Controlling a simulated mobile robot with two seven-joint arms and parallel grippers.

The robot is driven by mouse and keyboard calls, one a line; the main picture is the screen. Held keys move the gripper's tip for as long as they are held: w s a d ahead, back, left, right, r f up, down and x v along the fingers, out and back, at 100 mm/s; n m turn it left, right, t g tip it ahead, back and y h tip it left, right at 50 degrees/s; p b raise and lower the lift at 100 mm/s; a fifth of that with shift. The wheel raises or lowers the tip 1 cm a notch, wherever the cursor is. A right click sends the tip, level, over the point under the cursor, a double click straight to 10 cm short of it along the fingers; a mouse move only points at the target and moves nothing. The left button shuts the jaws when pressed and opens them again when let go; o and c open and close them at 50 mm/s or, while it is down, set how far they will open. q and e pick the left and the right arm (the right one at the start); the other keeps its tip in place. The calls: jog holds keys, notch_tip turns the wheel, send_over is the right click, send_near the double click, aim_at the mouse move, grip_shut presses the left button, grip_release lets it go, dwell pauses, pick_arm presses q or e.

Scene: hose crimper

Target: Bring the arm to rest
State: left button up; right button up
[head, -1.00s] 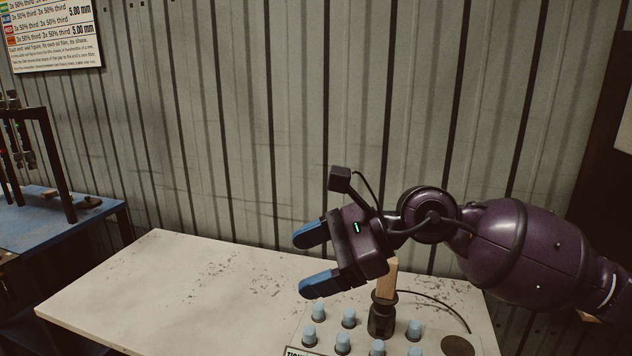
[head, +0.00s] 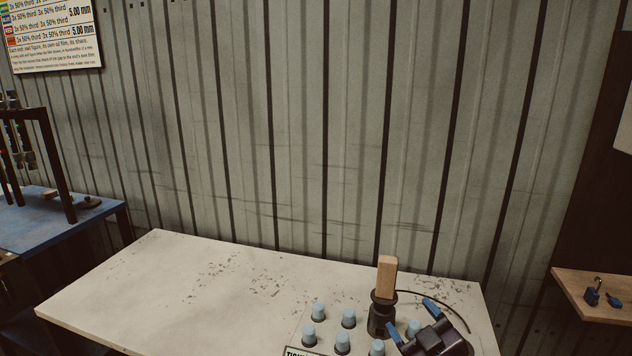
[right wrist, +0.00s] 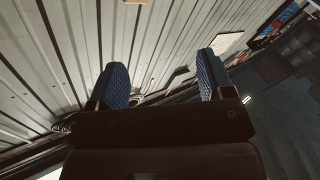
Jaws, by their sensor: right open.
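My right gripper (head: 412,322) is low at the bottom right of the head view, over the right end of the white table (head: 150,290). Its two blue fingers are apart, with nothing between them. In the right wrist view the two fingers (right wrist: 160,85) also stand wide apart and empty, facing the ribbed wall. My left gripper is not in view.
A black holder (head: 381,318) with an upright wooden block (head: 387,277) stands just left of my right gripper. Several pale blue knobs (head: 349,318) sit around it. A blue bench (head: 60,225) is at the left, a wooden shelf (head: 580,290) at the right. The table's left part is clear.

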jog(key=s+d+f+m+g+h, duration=0.3)
jog(key=s+d+f+m, duration=0.1)
jog(key=s+f, duration=0.8)
jog(key=s+d+f+m+g+h, duration=0.3)
jog(key=s+d+f+m, duration=0.1)
jog(key=s+f, duration=0.8)
jog(key=shift+d+f, duration=0.15)
jog(key=shift+d, duration=0.75)
jog(key=shift+m, duration=0.3)
